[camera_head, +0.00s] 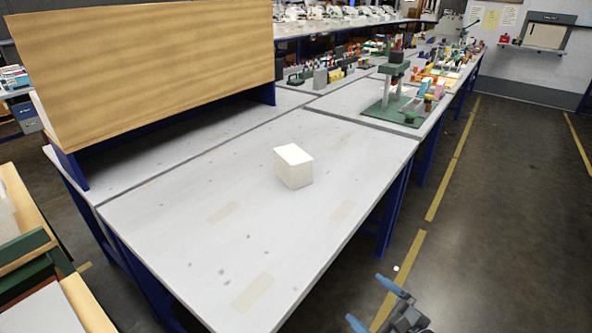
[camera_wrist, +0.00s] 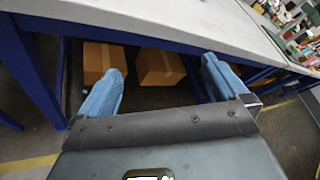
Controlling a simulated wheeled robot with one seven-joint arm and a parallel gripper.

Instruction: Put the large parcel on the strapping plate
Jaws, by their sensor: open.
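A white box-shaped block (camera_head: 294,167) sits on the grey table (camera_head: 190,240) in the head view; I cannot tell whether it is the large parcel. Two brown cardboard boxes, a left one (camera_wrist: 103,62) and a right one (camera_wrist: 160,67), show beneath the table in the wrist view. I cannot make out a strapping plate for certain. My gripper (camera_head: 372,303) has blue fingers and is at the lower right of the head view, off the table's right side. It is open and empty, with its fingers apart in the wrist view (camera_wrist: 163,72).
A large wooden panel (camera_head: 150,60) stands on the table's back left. A green-based machine (camera_head: 398,100) and several small items crowd the far tables. Blue table legs (camera_head: 393,215) stand at the right side. The dark floor (camera_head: 500,220) on the right is clear.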

